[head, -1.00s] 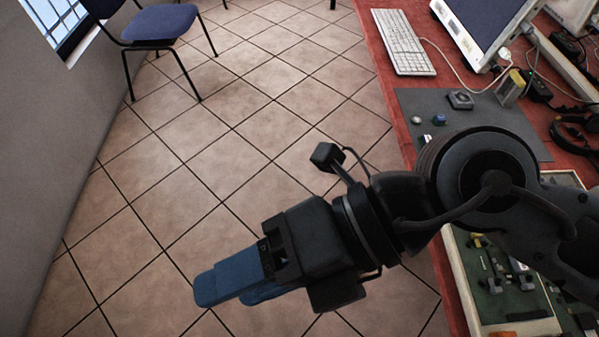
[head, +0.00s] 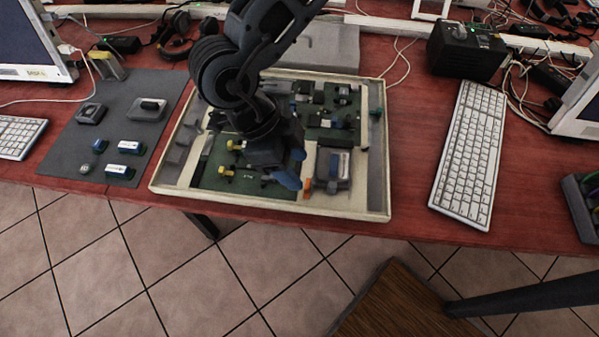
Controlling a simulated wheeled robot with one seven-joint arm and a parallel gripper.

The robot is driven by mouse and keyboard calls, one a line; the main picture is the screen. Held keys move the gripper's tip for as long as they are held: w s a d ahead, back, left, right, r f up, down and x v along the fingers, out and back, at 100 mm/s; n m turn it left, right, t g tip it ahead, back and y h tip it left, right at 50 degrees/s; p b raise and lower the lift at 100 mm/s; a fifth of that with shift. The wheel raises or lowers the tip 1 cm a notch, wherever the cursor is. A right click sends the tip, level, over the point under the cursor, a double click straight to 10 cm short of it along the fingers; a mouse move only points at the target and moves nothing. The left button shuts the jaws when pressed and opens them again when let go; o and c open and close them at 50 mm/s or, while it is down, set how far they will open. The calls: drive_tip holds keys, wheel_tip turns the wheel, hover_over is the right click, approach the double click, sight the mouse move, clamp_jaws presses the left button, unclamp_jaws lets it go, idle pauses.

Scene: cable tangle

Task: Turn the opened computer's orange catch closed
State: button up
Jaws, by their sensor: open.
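The opened computer (head: 377,200) lies flat on the red table in the head view, a cream shallow case with green boards inside. Its small orange catch (head: 307,186) stands near the front edge, just left of a grey and blue block (head: 332,168). My gripper (head: 292,172) hangs over the front middle of the case, its blue fingers pointing down, just left of and above the catch. It is open and I see nothing between the fingers. My arm covers part of the back left of the case. The catch's exact angle is too small to tell.
A grey mat (head: 119,135) with several small parts lies left of the case. A white keyboard (head: 468,155) lies to the right, with a black box (head: 465,52) behind it. Yellow pieces (head: 228,172) stand inside the case. The table's front edge is close to the case.

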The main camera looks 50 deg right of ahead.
sight(306, 183)
drive_tip(key=shift+x, duration=2.35)
drive_tip(key=shift+a, duration=0.1)
clamp_jaws()
